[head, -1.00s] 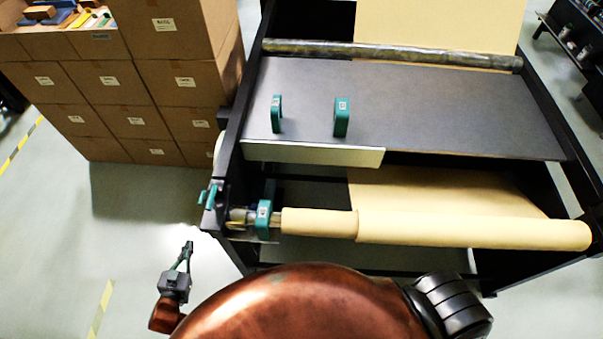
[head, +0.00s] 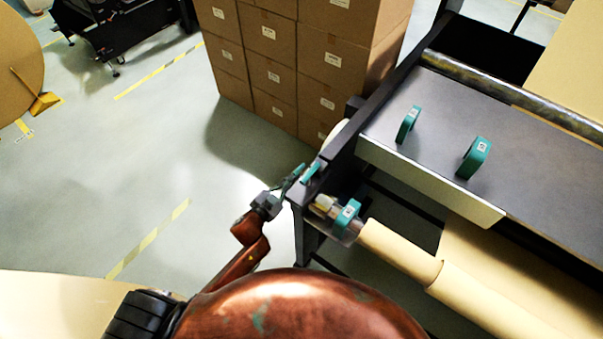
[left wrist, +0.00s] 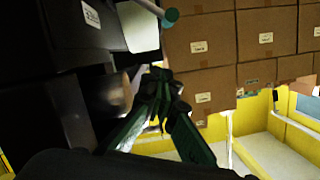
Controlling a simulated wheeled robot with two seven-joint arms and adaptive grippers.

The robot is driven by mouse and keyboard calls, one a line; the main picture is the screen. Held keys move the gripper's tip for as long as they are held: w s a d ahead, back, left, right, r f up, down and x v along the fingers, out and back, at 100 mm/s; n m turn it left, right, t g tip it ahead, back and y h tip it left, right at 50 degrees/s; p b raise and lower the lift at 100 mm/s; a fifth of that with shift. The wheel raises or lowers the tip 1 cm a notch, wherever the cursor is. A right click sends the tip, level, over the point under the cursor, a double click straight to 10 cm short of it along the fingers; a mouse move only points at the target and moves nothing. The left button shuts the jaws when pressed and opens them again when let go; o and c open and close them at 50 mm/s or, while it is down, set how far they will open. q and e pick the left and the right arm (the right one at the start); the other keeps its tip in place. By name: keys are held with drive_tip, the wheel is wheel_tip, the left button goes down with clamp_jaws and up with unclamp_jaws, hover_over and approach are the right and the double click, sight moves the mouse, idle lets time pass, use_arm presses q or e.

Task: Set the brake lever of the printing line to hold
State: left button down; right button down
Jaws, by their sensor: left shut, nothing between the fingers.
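The brake lever appears to be the short teal handle (head: 311,173) on the left end of the printing line's black frame (head: 350,150). In the left wrist view a rod with a round teal end (left wrist: 171,17) shows at the top, above and beyond my fingers; it looks like the same lever. My left gripper (head: 300,168) is shut and empty, its fingertips close beside the teal handle. In the left wrist view its fingertips (left wrist: 161,82) are together, below the rod. I cannot tell whether they touch the lever. My right gripper is not in view.
A kraft roll (head: 480,295) lies along the frame's front, with a teal clamp (head: 347,215) at its left end. Two teal pieces (head: 474,158) stand on the grey deck (head: 530,160). Stacked cartons (head: 290,50) stand behind. Floor to the left is open.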

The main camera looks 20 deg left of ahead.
use_arm(q)
drive_tip(key=b, duration=0.1)
hover_over(297, 172)
drive_tip(key=s+d, duration=0.2)
drive_tip(key=f, duration=0.4)
drive_tip(key=a, duration=0.1)
drive_tip(key=shift+w+a+f+b, duration=0.1)
drive_tip(key=shift+w+f+b, duration=0.25)
drive_tip(key=shift+f+b, duration=0.05)
drive_tip(key=shift+w+a+f, duration=0.1)
drive_tip(key=shift+a+f, duration=0.1)
drive_tip(key=shift+f, duration=0.2)
